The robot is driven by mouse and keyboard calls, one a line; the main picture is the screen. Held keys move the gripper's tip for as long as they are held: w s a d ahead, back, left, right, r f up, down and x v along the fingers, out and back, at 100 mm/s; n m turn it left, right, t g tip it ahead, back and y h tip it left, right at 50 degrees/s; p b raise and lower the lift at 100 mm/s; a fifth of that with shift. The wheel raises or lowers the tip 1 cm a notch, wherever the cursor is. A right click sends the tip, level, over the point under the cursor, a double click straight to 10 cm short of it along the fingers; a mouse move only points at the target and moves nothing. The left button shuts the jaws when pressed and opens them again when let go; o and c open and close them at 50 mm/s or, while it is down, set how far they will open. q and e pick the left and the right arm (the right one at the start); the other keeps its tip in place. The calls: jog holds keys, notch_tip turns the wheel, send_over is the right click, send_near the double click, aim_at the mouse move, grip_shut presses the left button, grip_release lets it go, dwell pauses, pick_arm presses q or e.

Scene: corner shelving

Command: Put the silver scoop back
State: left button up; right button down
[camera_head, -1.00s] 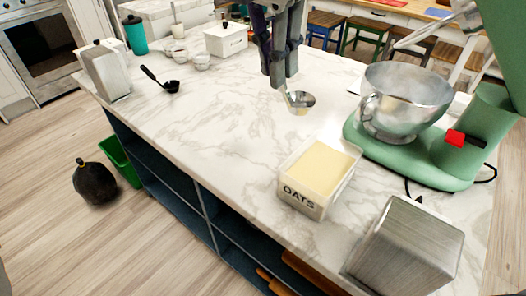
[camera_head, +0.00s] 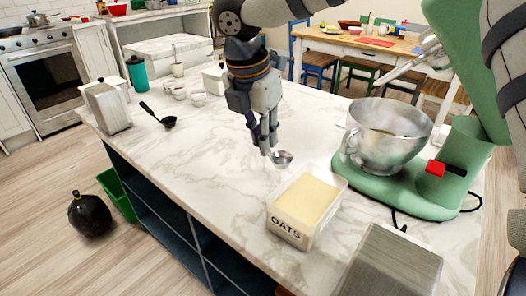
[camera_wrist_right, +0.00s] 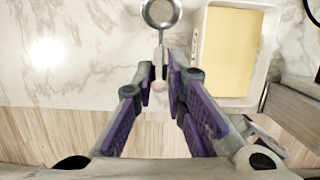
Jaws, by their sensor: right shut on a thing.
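The silver scoop (camera_head: 282,158) is a small round metal cup with a short handle. My right gripper (camera_head: 268,148) is shut on its handle, and the cup sticks out past the fingertips. In the right wrist view the scoop (camera_wrist_right: 160,13) is at the top edge, partly cut off, with its handle running between the purple-padded fingers (camera_wrist_right: 164,75). The scoop is over the marble counter, behind and left of the open OATS container (camera_head: 290,232), which has a pale cream fill. I cannot tell its exact height above the counter. My left gripper is not in view.
A green stand mixer (camera_head: 400,195) with a steel bowl (camera_head: 385,135) stands right of the oats. A metal canister (camera_head: 390,265) is at the front right. A black scoop (camera_head: 160,118), another canister (camera_head: 106,108) and small jars are at the left. The counter's middle (camera_head: 200,160) is clear.

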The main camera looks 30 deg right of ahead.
jog(key=x, duration=0.4)
jog(key=shift+w+f, duration=0.3)
jog(key=shift+f, duration=0.05)
jog(key=shift+r, duration=0.1)
jog(key=c, duration=1.6)
grip_release()
jog(key=shift+c, duration=0.2)
jog(key=v, duration=1.2)
jog(key=shift+s, duration=0.1)
